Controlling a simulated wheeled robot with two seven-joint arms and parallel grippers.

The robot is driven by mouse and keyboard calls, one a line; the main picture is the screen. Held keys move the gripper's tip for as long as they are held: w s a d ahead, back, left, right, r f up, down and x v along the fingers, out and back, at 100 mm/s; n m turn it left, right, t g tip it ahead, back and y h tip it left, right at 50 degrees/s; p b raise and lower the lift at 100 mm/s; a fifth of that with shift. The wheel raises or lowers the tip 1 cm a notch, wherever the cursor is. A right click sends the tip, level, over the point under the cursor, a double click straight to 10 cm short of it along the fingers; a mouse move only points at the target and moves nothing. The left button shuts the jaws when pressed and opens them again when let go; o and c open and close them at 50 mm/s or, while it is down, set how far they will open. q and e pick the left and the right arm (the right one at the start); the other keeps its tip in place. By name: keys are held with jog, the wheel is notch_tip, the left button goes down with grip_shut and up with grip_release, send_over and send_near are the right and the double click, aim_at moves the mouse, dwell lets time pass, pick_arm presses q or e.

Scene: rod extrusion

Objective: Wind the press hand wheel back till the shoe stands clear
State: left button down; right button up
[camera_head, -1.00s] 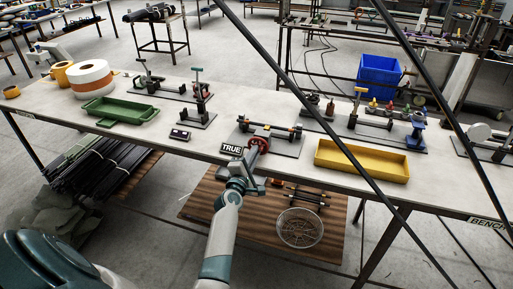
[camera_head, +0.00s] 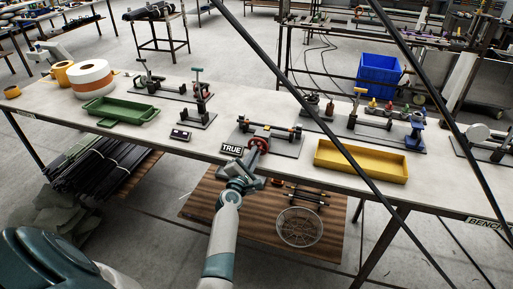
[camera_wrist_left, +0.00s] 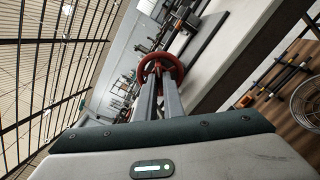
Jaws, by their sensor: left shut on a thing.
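The red press hand wheel (camera_head: 258,146) sits at the front of a press (camera_head: 284,134) on a dark base plate near the bench's front edge. My left gripper (camera_head: 246,166) reaches up to it from the front of the bench. In the left wrist view the two fingers of my left gripper (camera_wrist_left: 158,84) are close together, with their tips on the rim of the hand wheel (camera_wrist_left: 161,66). The shoe is too small to make out. My right gripper is not in view.
A yellow tray (camera_head: 360,175) is to the right, a green tray (camera_head: 121,110) to the left. Below the bench, a wire basket (camera_head: 299,227) lies on a wooden board (camera_head: 205,207). Dark bars cross the view at right.

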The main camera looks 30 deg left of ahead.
pick_arm(q)
jog(key=shift+n+p, duration=0.3)
jog(key=shift+n, duration=0.7)
jog(key=shift+n, duration=0.5)
jog(key=shift+n+p, duration=0.35)
jog(key=shift+n, duration=0.15)
jog(key=shift+n+p, duration=0.35)
jog(key=shift+n, duration=0.65)
